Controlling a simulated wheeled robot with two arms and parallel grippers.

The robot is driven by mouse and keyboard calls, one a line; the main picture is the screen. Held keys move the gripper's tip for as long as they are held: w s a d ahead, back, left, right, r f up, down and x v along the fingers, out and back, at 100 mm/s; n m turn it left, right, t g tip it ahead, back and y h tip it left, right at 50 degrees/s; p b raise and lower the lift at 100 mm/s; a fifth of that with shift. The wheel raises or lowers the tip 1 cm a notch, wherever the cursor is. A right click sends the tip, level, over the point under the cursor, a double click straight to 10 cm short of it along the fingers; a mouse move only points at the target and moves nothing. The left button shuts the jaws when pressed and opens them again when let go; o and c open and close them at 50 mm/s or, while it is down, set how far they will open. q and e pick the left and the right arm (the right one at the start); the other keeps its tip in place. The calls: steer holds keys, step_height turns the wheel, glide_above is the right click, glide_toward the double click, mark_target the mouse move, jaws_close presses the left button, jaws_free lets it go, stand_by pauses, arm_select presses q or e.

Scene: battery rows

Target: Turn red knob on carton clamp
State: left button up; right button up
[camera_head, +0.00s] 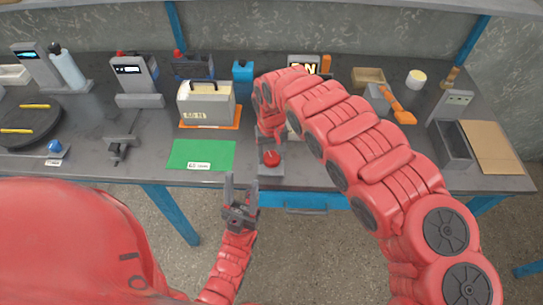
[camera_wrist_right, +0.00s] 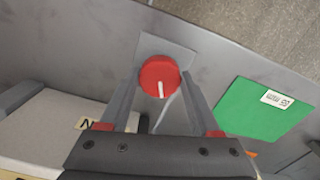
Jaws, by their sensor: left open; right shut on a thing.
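The red knob (camera_head: 271,159) sits on a small grey block (camera_head: 270,172) at the front edge of the bench. In the right wrist view the knob (camera_wrist_right: 159,74) is round, with a white pointer line running down its face. My right gripper (camera_head: 268,143) comes down over it from above. Its two fingers (camera_wrist_right: 160,88) are shut on the knob, one on each side. My left gripper (camera_head: 241,188) is open and empty, in front of the bench edge, left of the knob. My right arm hides part of the area behind the knob.
A green mat (camera_head: 201,155) lies left of the knob. Behind it a pale box (camera_head: 206,106) stands on an orange base. A pale labelled box (camera_wrist_right: 60,120) is close to my right gripper. A grey bin (camera_head: 453,150) stands at the right.

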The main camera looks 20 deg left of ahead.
steer(key=m+b, duration=0.1)
steer(key=m, duration=0.2)
steer(key=shift+f+m+b, duration=0.1)
steer(key=shift+m+b, duration=0.2)
steer(key=m, duration=0.2)
steer(key=shift+m, duration=0.4)
steer(key=m, duration=0.6)
steer(key=shift+a, duration=0.1)
steer(key=m, duration=0.6)
steer(key=shift+m, duration=0.4)
steer(key=m, duration=0.7)
steer(key=shift+w, duration=0.1)
steer(key=m, duration=0.6)
steer(key=shift+m, duration=0.3)
steer(key=o, duration=1.4)
